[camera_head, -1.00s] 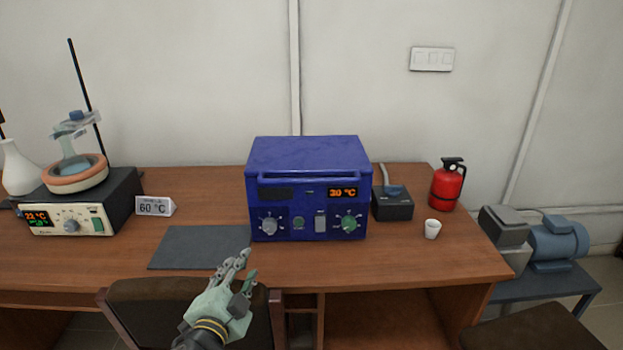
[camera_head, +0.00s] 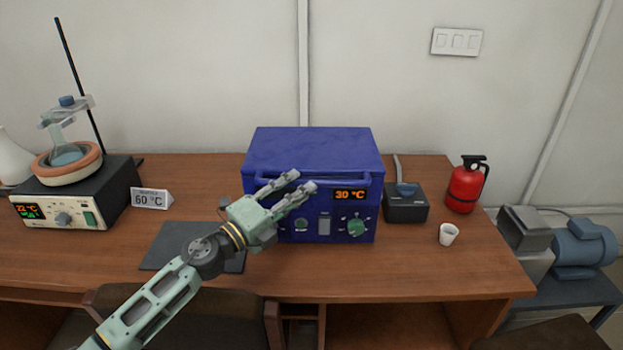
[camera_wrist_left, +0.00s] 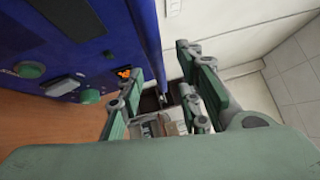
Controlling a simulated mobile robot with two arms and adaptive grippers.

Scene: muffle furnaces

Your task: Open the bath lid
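The blue bath (camera_head: 350,205) stands on the wooden desk and its front display reads 30 °C. Its blue lid (camera_head: 315,150) is shut, with a bar handle along the front edge. My left gripper (camera_head: 302,187) is in front of the bath's front panel, just below the handle, with its fingers apart and nothing between them. In the left wrist view the bath (camera_wrist_left: 60,50) fills the upper left, and the open fingers (camera_wrist_left: 160,105) are beside its front. I cannot tell whether a finger touches the handle. My right gripper is not in view.
A heater (camera_head: 75,205) with a clamped flask and a 60 °C sign (camera_head: 151,198) stand at left. At right are a black box (camera_head: 406,208), a white cup (camera_head: 448,234) and a red extinguisher (camera_head: 466,185). Chairs stand in front.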

